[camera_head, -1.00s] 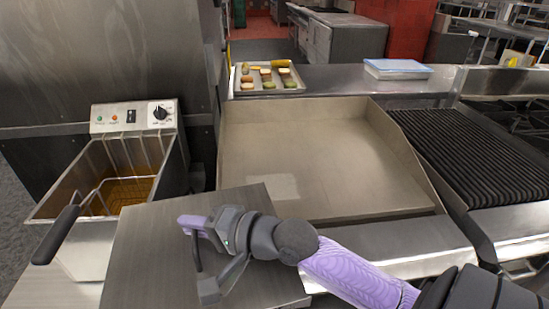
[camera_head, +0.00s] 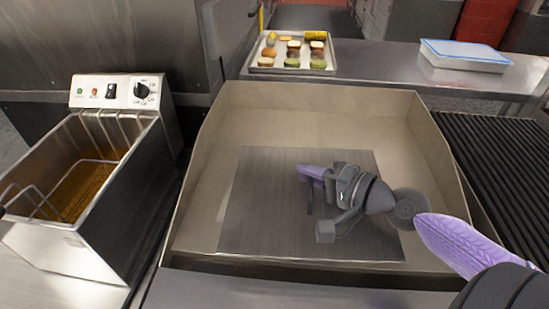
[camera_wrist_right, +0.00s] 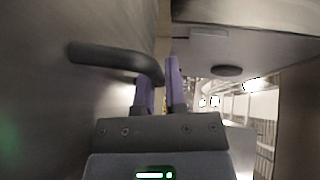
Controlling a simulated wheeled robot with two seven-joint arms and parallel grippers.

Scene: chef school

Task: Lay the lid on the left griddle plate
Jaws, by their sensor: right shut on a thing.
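The lid (camera_head: 262,205) is a flat, square sheet of grey metal with a handle. It is over the front middle of the griddle plate (camera_head: 310,118), inside the outline of its raised walls. I cannot tell whether its underside touches the plate. My right gripper (camera_head: 312,190) is shut on the lid's handle, with its arm coming in from the lower right. In the right wrist view the dark handle (camera_wrist_right: 108,57) runs to the purple fingers. My left gripper is not in view.
A deep fryer (camera_head: 95,190) with a wire basket stands left of the griddle. A tray (camera_head: 262,70) of food pieces and a blue-lidded container (camera_head: 465,55) sit on the shelf behind. A black ribbed grill (camera_head: 505,175) is on the right.

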